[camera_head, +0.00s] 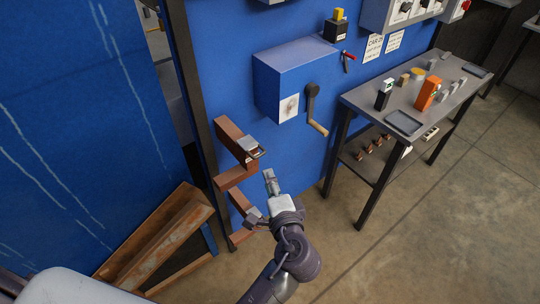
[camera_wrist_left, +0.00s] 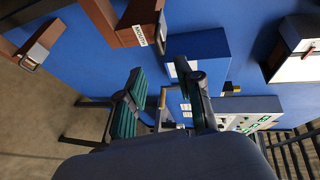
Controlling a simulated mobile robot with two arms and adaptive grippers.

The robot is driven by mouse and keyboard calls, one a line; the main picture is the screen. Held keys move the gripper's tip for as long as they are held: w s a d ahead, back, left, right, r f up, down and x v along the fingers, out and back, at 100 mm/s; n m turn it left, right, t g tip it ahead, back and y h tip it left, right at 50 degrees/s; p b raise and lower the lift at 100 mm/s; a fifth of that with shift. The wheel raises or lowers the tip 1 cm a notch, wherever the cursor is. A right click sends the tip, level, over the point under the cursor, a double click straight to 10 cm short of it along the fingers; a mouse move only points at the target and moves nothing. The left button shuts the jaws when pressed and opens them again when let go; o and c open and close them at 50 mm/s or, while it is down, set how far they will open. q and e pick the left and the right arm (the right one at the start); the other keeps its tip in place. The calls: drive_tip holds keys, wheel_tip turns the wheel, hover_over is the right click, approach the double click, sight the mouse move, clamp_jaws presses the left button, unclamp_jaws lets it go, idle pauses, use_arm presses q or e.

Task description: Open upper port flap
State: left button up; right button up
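The upper port is the end of a brown, angular duct (camera_head: 232,140) on the blue wall in the head view. Its grey flap (camera_head: 248,144) lies at the duct's end; I cannot tell for sure whether it is closed. A lower brown port with a grey flap (camera_head: 254,216) is below. My left gripper (camera_head: 267,194) is below and right of the upper flap, apart from it. In the left wrist view its fingers (camera_wrist_left: 162,70) are spread and empty, and the labelled upper brown duct (camera_wrist_left: 122,24) is ahead of them. My right gripper is not in view.
A blue box with a crank handle (camera_head: 312,100) is on the wall to the right. A grey table (camera_head: 372,104) with small parts stands beyond it. A rusty brown channel (camera_head: 150,240) leans at the lower left. The floor (camera_head: 420,220) at the right is clear.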

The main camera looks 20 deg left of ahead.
sight(260, 156)
use_arm(q)
drive_tip(key=p+x, duration=0.2)
drive_tip(key=x, duration=1)
drive_tip(key=shift+w+f+p, duration=0.1)
drive_tip(key=shift+w+p, duration=0.05)
drive_tip(key=shift+p, duration=0.15)
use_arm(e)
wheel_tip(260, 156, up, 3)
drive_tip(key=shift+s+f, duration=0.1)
use_arm(q)
clamp_jaws()
drive_tip(key=shift+f, duration=0.1)
